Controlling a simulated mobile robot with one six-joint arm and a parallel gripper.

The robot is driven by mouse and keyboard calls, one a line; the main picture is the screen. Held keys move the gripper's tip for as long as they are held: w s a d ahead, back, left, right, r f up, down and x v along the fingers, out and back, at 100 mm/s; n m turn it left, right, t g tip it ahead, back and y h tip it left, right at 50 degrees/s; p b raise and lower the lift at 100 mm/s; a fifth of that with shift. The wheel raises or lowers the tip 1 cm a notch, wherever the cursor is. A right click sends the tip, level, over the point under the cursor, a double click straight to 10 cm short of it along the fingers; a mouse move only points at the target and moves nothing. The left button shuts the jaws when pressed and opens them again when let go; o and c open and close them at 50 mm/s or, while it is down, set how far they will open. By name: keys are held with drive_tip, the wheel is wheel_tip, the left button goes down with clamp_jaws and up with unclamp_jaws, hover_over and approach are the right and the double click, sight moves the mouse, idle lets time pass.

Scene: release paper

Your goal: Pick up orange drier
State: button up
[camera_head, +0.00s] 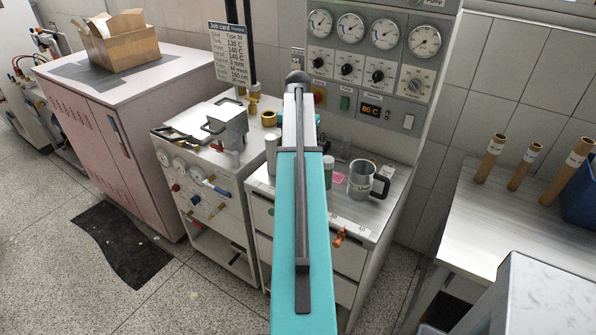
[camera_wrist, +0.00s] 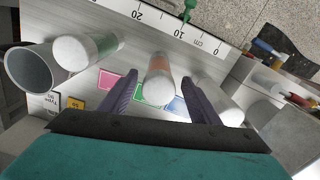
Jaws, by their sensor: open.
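The orange drier is a small cylinder with a white rounded cap and an orange band (camera_wrist: 160,64). It shows in the middle of the wrist view, among coloured labels on a metal worktop. My gripper (camera_wrist: 158,80) is open, with one dark finger on either side of the drier in the picture. I see no finger touching it, and how deep it sits between them is hard to tell. In the head view my teal arm hides the gripper and the orange drier.
A green-banded cylinder (camera_wrist: 88,50) and a metal mug (camera_wrist: 30,68) stand left of the drier in the wrist view. Another pale cylinder (camera_wrist: 218,103) stands close to the right finger. A control panel (camera_head: 370,60) rises behind the worktop (camera_head: 345,215).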

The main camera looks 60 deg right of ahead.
drive_tip(key=shift+f, duration=0.55)
drive_tip(key=shift+s+f+b, duration=0.15)
drive_tip(key=shift+f+b, duration=1.9)
drive_tip(key=shift+f, duration=0.55)
drive_tip(key=shift+a, duration=0.1)
drive_tip(key=c, duration=1.3)
drive_tip(key=shift+r, duration=0.15)
drive_tip(key=s+a+r+p, duration=0.1)
drive_tip(key=s+a+p, duration=0.1)
drive_tip(key=a, duration=0.2)
drive_tip(key=s+a+r+p, duration=0.2)
drive_tip(key=s+a, duration=0.1)
drive_tip(key=a, duration=0.2)
drive_tip(key=s+a+r+p, duration=0.1)
drive_tip(key=s+a+p, duration=0.1)
drive_tip(key=a, duration=0.3)
drive_tip(key=shift+s+r+p, duration=0.25)
drive_tip(key=shift+r+p, duration=0.15)
drive_tip(key=shift+p, duration=0.15)
